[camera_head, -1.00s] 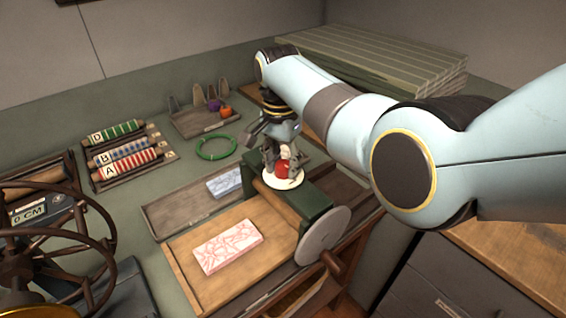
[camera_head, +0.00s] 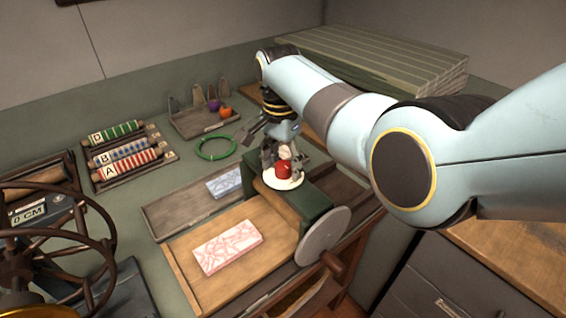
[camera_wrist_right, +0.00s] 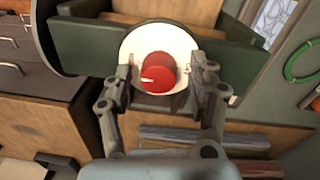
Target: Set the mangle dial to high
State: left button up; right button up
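The mangle (camera_head: 318,203) is a green machine with a roller and a grey side wheel. Its dial is a red knob (camera_head: 283,171) on a round white plate (camera_head: 297,181). In the right wrist view the red knob (camera_wrist_right: 165,73) has a white mark pointing to the left of that picture. Any lettering on the white plate (camera_wrist_right: 143,38) is too small to read. My right gripper (camera_head: 282,160) is over the dial. In the right wrist view its fingers (camera_wrist_right: 160,85) stand apart on either side of the knob, with a gap visible at least on the left. My left gripper is not in view.
A pink patterned block (camera_head: 228,247) lies on the wooden feed board (camera_head: 190,268). A blue patterned block (camera_head: 224,184) lies in the tray behind. A green ring (camera_head: 216,148), labelled rollers (camera_head: 125,160) and a spoked handwheel (camera_head: 55,262) are to the left. Green-striped boards (camera_head: 375,60) are stacked behind.

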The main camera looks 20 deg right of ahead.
aim_at(281, 163)
notch_tip(281, 163, up, 12)
jog(key=shift+w, duration=0.2)
dwell(0.4)
jog(key=shift+a+f, duration=0.1)
